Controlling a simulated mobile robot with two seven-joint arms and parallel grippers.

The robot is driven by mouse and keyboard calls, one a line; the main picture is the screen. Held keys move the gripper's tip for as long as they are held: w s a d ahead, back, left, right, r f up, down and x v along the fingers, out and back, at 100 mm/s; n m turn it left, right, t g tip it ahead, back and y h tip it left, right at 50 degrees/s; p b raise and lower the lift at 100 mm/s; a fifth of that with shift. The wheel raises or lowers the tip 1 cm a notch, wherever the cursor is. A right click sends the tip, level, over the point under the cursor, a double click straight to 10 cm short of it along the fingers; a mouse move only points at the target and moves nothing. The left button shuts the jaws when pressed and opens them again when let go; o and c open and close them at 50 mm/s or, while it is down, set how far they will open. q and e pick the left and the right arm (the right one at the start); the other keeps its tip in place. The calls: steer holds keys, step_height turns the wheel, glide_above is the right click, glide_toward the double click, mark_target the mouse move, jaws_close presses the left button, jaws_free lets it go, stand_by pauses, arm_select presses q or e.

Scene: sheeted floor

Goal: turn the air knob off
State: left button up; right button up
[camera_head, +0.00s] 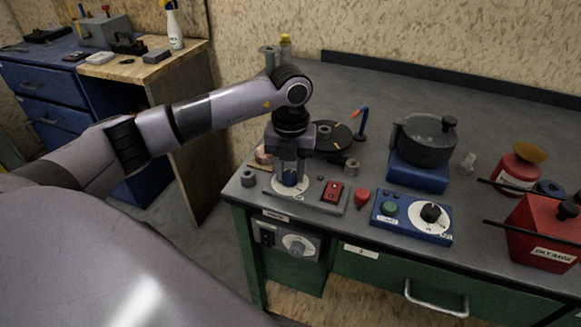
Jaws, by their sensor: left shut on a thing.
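My left gripper (290,172) points straight down over a grey panel (351,203) near the front left corner of the bench. Its fingers are shut on a small blue knob (290,179), which stands in the middle of a white round dial (311,188). The fingers hide much of the knob, so I cannot tell which way it is turned. A red rocker switch (332,192) sits on the same panel, just right of the dial. I cannot read a label that names the air knob. My right gripper is not in view.
A blue control box (412,232) with a green button and black knob is to the right. Behind are a black pot (426,140) and a round black plate (330,138). Red containers (545,232) stand at the far right. The bench's back middle (400,92) is clear.

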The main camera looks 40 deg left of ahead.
mark_target(290, 173)
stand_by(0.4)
arm_select(q)
steer(key=o, duration=1)
steer(key=shift+o, duration=0.2)
steer(key=shift+r, duration=0.1)
step_height(290, 173, up, 7)
steer(key=shift+r+b, duration=0.1)
steer(key=shift+b, duration=0.25)
